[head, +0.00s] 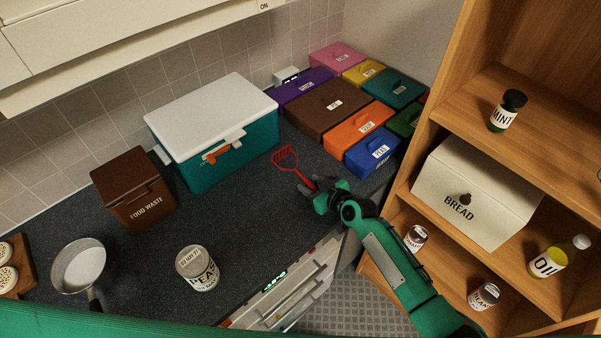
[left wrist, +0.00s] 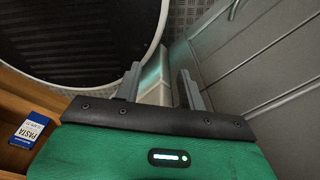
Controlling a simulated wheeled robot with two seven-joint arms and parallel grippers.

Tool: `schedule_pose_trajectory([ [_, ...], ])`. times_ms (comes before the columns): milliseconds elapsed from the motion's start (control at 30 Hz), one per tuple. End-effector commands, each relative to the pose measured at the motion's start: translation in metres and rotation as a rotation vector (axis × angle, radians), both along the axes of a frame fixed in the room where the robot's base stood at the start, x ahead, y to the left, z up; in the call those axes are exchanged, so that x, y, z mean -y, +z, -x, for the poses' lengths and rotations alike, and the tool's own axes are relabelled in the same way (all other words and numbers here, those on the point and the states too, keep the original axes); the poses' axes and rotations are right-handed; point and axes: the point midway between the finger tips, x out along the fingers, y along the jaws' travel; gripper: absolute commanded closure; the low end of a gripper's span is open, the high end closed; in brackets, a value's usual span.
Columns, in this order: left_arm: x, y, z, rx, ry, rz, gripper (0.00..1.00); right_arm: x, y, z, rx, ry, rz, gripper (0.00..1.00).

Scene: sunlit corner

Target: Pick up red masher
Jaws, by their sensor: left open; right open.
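The red masher (head: 287,160) lies on the dark counter in the head view, in front of the brown box. Its wire head points to the back left and its handle runs toward my right gripper. My right gripper (head: 308,190) is open, with its fingers at the handle's near end. The fingers partly hide that end, and I cannot tell whether they touch it. My left gripper (left wrist: 161,82) is open and empty in the left wrist view, away from the masher, above the floor beside grey drawer fronts.
A teal cooler box (head: 215,165) and a food waste bin (head: 135,193) stand left of the masher. Orange (head: 355,132) and blue (head: 372,155) boxes stand to its right. A can (head: 198,270) and a pan (head: 80,265) are at the front left. A wooden shelf (head: 450,110) rises at right.

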Motion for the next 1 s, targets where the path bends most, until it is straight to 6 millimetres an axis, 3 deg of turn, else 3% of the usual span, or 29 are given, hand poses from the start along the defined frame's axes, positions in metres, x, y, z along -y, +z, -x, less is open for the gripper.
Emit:
schedule_pose_trajectory([
  [133,0.0,0.0,0.0,0.0,0.0,0.0,0.6,0.0,0.0,0.0,0.0,0.0,0.0,0.59],
  [333,0.0,0.0,0.0,0.0,0.0,0.0,0.6,0.0,0.0,0.0,0.0,0.0,0.0,0.98],
  [367,0.0,0.0,0.0,0.0,0.0,0.0,0.6,0.0,0.0,0.0,0.0,0.0,0.0,1.0],
  [767,0.0,0.0,-0.001,0.001,0.0,0.0,0.6,0.0,0.004,0.0,0.001,0.0,0.0,1.0],
  [1000,0.0,-0.003,-0.001,0.001,-0.001,0.0,0.6,0.0,0.033,0.0,0.004,0.0,0.0,1.0],
])
